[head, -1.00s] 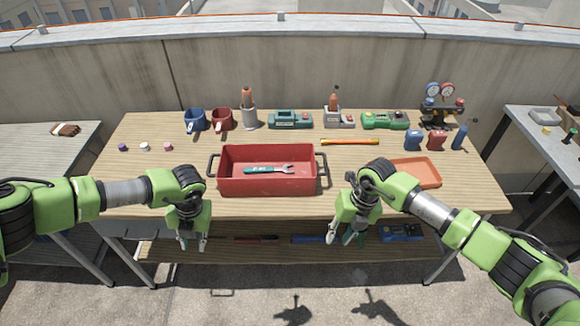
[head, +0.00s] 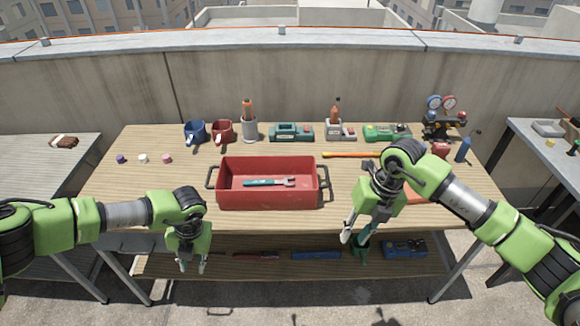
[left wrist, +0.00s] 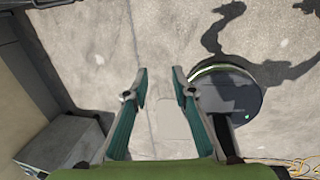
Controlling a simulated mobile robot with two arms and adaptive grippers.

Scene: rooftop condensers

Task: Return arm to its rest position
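My left gripper (head: 192,266) hangs in front of the wooden workbench (head: 110,197) at the left, pointing down. In the left wrist view its two fingers (left wrist: 160,88) are apart with only the concrete floor between them. My right gripper (head: 354,245) hangs at the bench's front edge, right of the red tray (head: 268,194). Its fingers point down, and I see nothing held between them. The red tray stands on the bench with a teal-handled wrench (head: 268,182) lying in it.
Blue and red mugs, tool holders, green devices and a gauge set (head: 443,118) line the bench's back. An orange tray (head: 416,199) is partly hidden by my right arm. A lower shelf (head: 330,268) holds several tools. Side tables stand left and right.

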